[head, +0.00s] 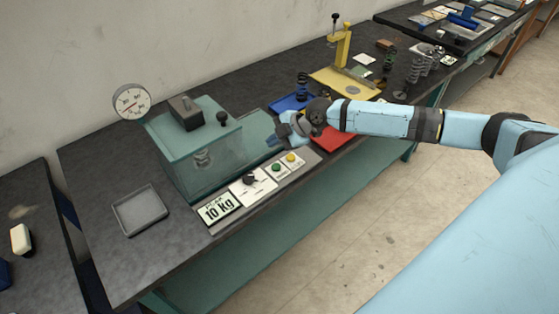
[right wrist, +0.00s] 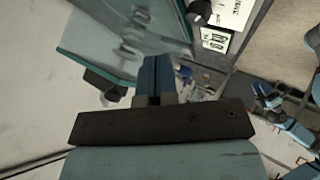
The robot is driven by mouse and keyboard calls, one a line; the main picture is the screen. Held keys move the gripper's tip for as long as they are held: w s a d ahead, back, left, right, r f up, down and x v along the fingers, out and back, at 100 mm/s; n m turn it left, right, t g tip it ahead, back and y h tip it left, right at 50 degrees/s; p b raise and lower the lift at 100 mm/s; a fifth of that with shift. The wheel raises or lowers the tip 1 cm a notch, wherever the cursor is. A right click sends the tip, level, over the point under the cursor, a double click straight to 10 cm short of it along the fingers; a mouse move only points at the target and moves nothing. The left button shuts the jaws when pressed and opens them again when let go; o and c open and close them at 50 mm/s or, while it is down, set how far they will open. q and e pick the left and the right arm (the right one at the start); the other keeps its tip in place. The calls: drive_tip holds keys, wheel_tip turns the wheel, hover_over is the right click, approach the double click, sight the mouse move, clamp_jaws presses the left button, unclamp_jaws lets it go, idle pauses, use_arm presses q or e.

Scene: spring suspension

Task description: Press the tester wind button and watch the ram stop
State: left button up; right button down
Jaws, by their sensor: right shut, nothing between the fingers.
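The tester is a teal box with clear panels (head: 188,165) on the dark bench; a spring (head: 204,158) shows inside. Its front panel has a "10 Kg" display (head: 218,209), a black knob (head: 250,179), a green button (head: 276,168) and a yellow button (head: 291,158). Button labels are too small to read. My right gripper (head: 273,141) is shut and empty, above and behind the buttons, apparently touching neither. In the right wrist view its blue fingers (right wrist: 156,78) are together beside the tester's clear panel (right wrist: 115,40). The ram is not clearly visible. My left gripper is out of view.
A round dial gauge (head: 132,101) stands at the tester's back left. A blue tray (head: 290,102), a red tray (head: 334,139), a yellow press (head: 342,48) and several springs stand farther right.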

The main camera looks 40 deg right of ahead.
sight(277, 167)
drive_tip(key=shift+w+d+r, duration=0.2)
drive_tip(key=shift+d+r, duration=0.15)
drive_tip(key=shift+d, duration=0.1)
drive_tip(key=shift+f, duration=0.1)
wheel_tip(277, 167, down, 9)
drive_tip(key=b, duration=0.6)
idle(0.4)
idle(0.7)
idle(0.8)
